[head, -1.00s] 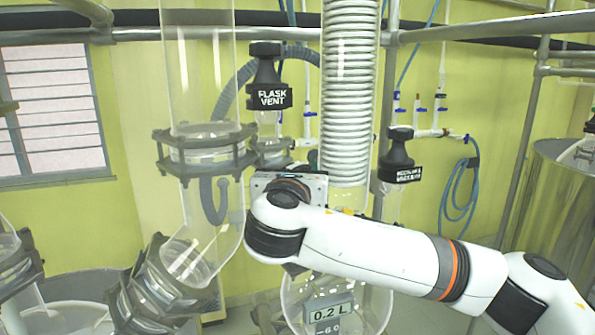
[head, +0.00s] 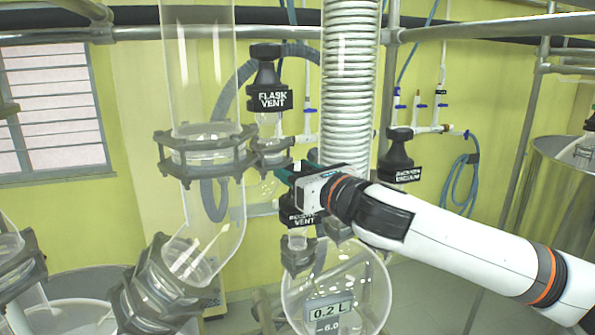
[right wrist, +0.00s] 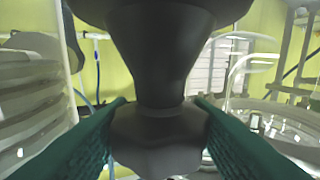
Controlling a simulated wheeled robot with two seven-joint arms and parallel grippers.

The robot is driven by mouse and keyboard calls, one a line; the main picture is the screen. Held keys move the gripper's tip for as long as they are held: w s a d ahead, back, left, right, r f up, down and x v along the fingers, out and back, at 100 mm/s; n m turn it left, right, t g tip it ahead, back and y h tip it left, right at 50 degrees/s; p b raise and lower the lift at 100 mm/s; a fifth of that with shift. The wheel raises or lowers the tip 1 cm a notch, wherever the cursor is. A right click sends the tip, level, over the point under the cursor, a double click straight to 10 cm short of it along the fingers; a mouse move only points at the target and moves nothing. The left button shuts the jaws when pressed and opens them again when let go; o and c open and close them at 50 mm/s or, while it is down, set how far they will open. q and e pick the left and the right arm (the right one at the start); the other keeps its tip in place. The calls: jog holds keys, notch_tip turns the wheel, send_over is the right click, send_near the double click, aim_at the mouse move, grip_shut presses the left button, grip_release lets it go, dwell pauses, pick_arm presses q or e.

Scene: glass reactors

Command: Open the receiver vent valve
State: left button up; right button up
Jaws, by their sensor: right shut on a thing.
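The receiver vent valve has a black knob with a white-lettered label (head: 303,218), seen in the head view just above the glass receiver flask (head: 340,285). My right gripper (head: 290,174) is at the top of this knob, coming in from the right, and hides its upper part. In the right wrist view the teal fingers of the gripper (right wrist: 160,108) lie on both sides of the narrow part of the black knob (right wrist: 160,60) and are shut on it. I cannot tell how far the valve is turned. My left gripper is not in view.
The flask vent valve (head: 268,80) stands above and left of my gripper. Another black valve (head: 398,158) is to the right. A glass tube (head: 203,90) and the coiled condenser (head: 349,80) stand close by. A metal rail (head: 460,30) crosses above.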

jog(key=o, duration=0.8)
jog(key=shift+c, duration=0.2)
jog(key=shift+f+m+t+h+b, duration=0.1)
jog(key=shift+m+t+h+b, duration=0.25)
jog(key=shift+h, duration=0.25)
jog(key=shift+s+m+t+h+b, duration=0.1)
jog(key=shift+m+t+h+b, duration=0.35)
jog(key=shift+m+h, duration=0.65)
jog(key=m+h, duration=0.1)
jog(key=h, duration=0.1)
jog(key=m+t+h, duration=0.1)
jog(key=h, duration=0.1)
jog(key=shift+a+m, duration=0.2)
jog(key=shift+m, duration=0.05)
jog(key=m+h, duration=0.3)
jog(key=h, duration=0.2)
jog(key=shift+d, duration=0.1)
